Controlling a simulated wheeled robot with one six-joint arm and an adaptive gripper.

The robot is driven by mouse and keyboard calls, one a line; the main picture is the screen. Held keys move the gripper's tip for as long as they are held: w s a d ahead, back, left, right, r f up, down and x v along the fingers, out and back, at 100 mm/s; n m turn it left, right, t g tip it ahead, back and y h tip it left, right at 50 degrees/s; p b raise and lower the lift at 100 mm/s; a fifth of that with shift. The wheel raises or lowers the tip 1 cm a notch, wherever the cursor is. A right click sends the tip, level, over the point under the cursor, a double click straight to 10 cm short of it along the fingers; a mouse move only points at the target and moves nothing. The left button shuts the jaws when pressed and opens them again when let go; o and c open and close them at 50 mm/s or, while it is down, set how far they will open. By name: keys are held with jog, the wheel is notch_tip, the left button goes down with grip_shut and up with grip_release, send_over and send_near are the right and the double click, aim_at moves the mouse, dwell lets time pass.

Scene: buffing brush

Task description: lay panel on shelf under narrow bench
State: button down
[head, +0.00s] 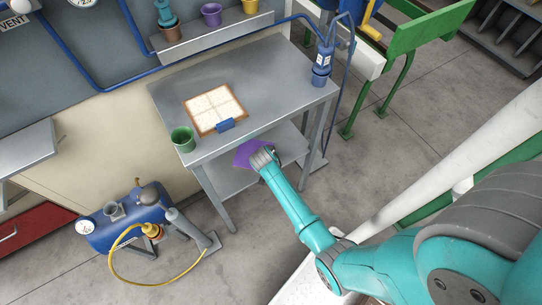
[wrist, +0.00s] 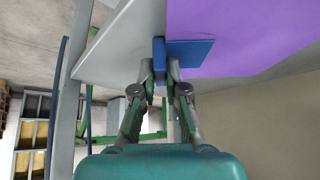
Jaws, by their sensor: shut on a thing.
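The purple panel (head: 244,154) shows just past my gripper (head: 263,160) in the head view, below the front edge of the narrow bench (head: 265,80). In the wrist view the purple panel (wrist: 240,35) fills the upper right, with a blue grip (wrist: 190,52) at its edge. My gripper (wrist: 167,72) is shut on that blue grip. The grey lower shelf (head: 229,180) lies under the bench top. The panel overlaps the shelf in the head view; whether it touches the shelf cannot be told. The bench top hides the panel's far part.
A tan tiled panel (head: 213,108) with a blue clip and a green cup (head: 183,139) sit on the bench top. A blue bottle-like tool (head: 322,65) stands at its right end. Bench legs (head: 216,200) flank the shelf. A blue tank (head: 125,220) with a yellow hose stands left.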

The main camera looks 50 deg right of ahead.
jog(key=c, duration=1.2)
grip_release()
jog(key=shift+r, duration=0.1)
jog(key=v, duration=1.2)
jog(key=s+a+r+n+t+y, duration=0.2)
jog(key=s+a+n+t, duration=0.15)
jog(key=s+a, duration=0.45)
jog(key=s+a+r+n+t+y, duration=0.1)
jog(key=s+a+n+t+y, duration=0.25)
jog(key=s, duration=0.65)
jog(key=s+a+r+n+t, duration=0.2)
jog(key=s+r, duration=0.4)
jog(key=r, duration=0.4)
jog(key=s+a+r+n+t, duration=0.2)
jog(key=s+r, duration=0.5)
jog(key=r, duration=0.4)
jog(key=a+n, duration=0.1)
jog(key=a, duration=0.1)
jog(key=shift+a, duration=0.35)
